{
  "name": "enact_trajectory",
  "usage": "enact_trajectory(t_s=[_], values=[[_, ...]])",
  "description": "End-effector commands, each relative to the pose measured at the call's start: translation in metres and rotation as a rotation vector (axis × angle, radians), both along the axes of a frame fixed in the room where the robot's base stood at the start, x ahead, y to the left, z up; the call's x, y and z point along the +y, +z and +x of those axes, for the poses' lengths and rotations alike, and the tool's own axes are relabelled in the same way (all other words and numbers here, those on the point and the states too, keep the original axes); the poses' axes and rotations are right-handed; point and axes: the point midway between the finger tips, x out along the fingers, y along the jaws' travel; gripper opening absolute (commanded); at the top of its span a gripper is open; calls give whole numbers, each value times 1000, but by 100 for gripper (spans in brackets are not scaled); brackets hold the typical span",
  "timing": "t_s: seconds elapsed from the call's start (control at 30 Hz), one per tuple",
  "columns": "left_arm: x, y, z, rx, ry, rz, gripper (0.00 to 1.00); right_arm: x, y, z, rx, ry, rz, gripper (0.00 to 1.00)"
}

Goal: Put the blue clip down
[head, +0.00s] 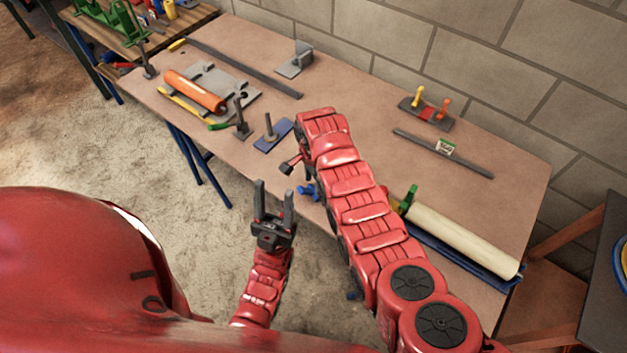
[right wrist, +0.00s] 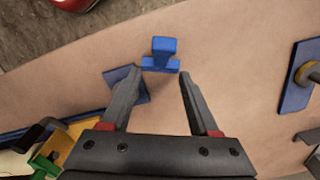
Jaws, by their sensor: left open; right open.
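The blue clip (right wrist: 160,55) rests on the table in the right wrist view, just beyond my right gripper (right wrist: 161,80). That gripper is open and empty, its two fingers apart with the clip past the gap between their tips. In the head view the blue clip (head: 309,190) shows near the table's front edge beside my red right arm, which hides most of the right gripper. My left gripper (head: 274,205) is open and empty, with its fingers pointing up in the picture, in front of the table edge.
A blue plate with a post (head: 272,136) lies left of my right arm. An orange roller (head: 195,91) lies on a grey plate further left. A cream roller (head: 462,238) lies at the right. A dark bar (head: 443,153) lies towards the wall. The table (head: 340,95) is bare around its middle.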

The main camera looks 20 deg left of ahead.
Motion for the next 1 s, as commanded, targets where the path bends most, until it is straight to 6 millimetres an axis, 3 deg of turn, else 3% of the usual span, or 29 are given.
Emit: enact_trajectory(t_s=[0.27, 0.37, 0.53, 0.67, 0.7, 1.0], values=[[0, -4, 0, 0, 0, 0, 50, 1, 13, 1, -3, 1, 2, 61], [0, -7, 0, 0, 0, 0, 50, 1, 25, 1, -4, 1, 3, 61], [0, -19, 0, 0, 0, 0, 50, 1, 62, 2, -10, -1, 6, 61], [0, -12, 0, 0, 0, 0, 50, 0, 96, 1, -4, -1, 3, 61], [0, 3, 0, 0, 0, 0, 50, 0, 108, 1, -1, 0, 1, 61], [0, 18, 0, 0, 0, 0, 50, 0, 121, 0, 1, 1, 1, 61]])
